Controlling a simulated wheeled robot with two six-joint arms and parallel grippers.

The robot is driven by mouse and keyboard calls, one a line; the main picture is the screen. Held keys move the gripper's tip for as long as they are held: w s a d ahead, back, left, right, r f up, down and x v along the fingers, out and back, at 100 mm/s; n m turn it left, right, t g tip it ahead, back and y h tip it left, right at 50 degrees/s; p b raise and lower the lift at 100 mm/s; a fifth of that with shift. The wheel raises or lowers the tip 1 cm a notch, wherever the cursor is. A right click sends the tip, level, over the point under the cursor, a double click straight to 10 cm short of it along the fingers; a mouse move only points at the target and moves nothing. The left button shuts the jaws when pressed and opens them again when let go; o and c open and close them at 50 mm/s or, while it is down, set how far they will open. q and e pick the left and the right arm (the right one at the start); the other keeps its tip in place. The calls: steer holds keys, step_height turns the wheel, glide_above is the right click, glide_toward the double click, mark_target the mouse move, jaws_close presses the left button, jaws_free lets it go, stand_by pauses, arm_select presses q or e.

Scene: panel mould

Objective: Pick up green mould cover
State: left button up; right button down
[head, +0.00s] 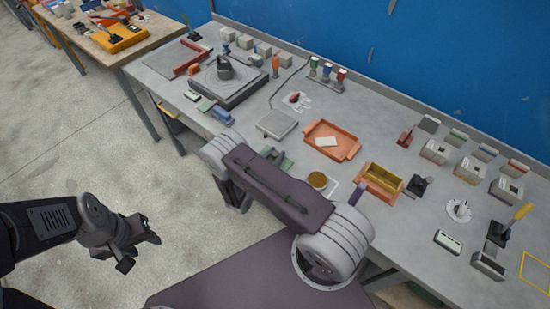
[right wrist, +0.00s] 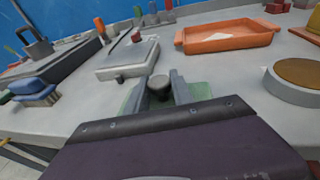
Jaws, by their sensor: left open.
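The green mould cover (right wrist: 201,91) is low in the right wrist view, partly hidden by my gripper and wrist. A dark round knob (right wrist: 158,83) rises at its middle. My right gripper (right wrist: 160,94) has one finger on each side of the knob, very close to it; I cannot tell whether they press on it. In the head view the cover (head: 286,164) shows as a small green patch at the table's front edge, mostly behind my right arm. My left gripper (head: 139,252) is open and empty over the floor, away from the table.
A grey square plate (head: 277,123) stands just behind the cover. An orange tray (head: 348,143) is to its right, with a round brown-topped piece (head: 317,180) nearer the front. A blue-handled brush (head: 221,115) lies to the left. The floor around my left gripper is clear.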

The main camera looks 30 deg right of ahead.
mark_target(276, 153)
step_height(276, 153, up, 4)
steer(key=shift+d+r, duration=0.1)
steer(key=shift+r, duration=0.1)
steer(key=s+d+r+b, duration=0.1)
steer(key=s+d+r, duration=0.5)
steer(key=s+d, duration=0.1)
steer(key=shift+s+d+r, duration=0.3)
steer(key=shift+s+d, duration=0.05)
steer(key=shift+d, duration=0.45)
